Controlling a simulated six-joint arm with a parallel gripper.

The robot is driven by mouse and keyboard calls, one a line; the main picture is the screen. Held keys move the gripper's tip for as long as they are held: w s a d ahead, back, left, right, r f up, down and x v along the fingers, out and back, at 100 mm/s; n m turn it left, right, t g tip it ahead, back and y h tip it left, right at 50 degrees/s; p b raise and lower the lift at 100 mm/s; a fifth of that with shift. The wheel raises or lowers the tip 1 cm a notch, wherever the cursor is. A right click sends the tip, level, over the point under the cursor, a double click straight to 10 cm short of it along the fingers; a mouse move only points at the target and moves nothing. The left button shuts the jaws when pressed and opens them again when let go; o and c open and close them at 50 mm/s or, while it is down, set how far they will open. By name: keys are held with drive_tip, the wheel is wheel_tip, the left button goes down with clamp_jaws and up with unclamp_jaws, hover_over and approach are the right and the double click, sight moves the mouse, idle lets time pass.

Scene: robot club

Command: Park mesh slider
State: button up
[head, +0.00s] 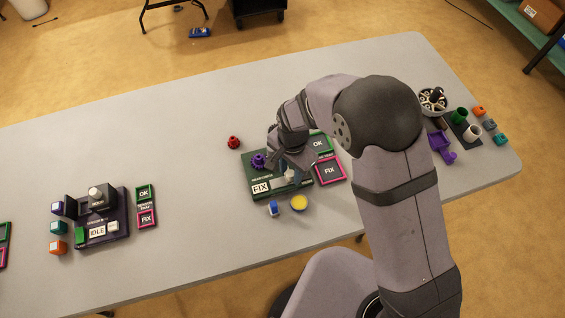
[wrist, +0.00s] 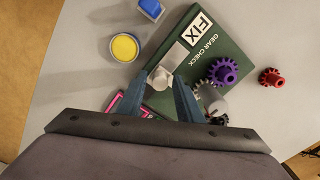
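The green gear check board (head: 250,181) lies on the table and reads FIX. It also fills the middle of the wrist view (wrist: 219,50). A pale slider knob (wrist: 160,77) stands at the end of a light grey strip (wrist: 175,57) on the board. My gripper (wrist: 162,81) has its two blue fingers spread, one on each side of the knob; I see no clear grip on it. A purple gear (wrist: 223,71) sits on the board beside a grey gear (wrist: 208,95), which my right finger partly hides. In the head view my arm covers part of the board.
A red gear (head: 234,142), a yellow-topped round tub (head: 299,203) and a blue block (head: 273,209) stand near the board. Green OK (head: 318,143) and pink FIX (head: 330,170) trays lie at its right. Another station (head: 120,233) stands left; the table between is clear.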

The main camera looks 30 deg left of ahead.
drive_tip(key=shift+c, duration=0.4)
drive_tip(key=c, duration=0.7)
drive_tip(key=shift+w, duration=0.1)
drive_tip(key=shift+w+d, duration=1.45)
drive_tip(key=shift+d, duration=0.05)
drive_tip(key=o, duration=0.6)
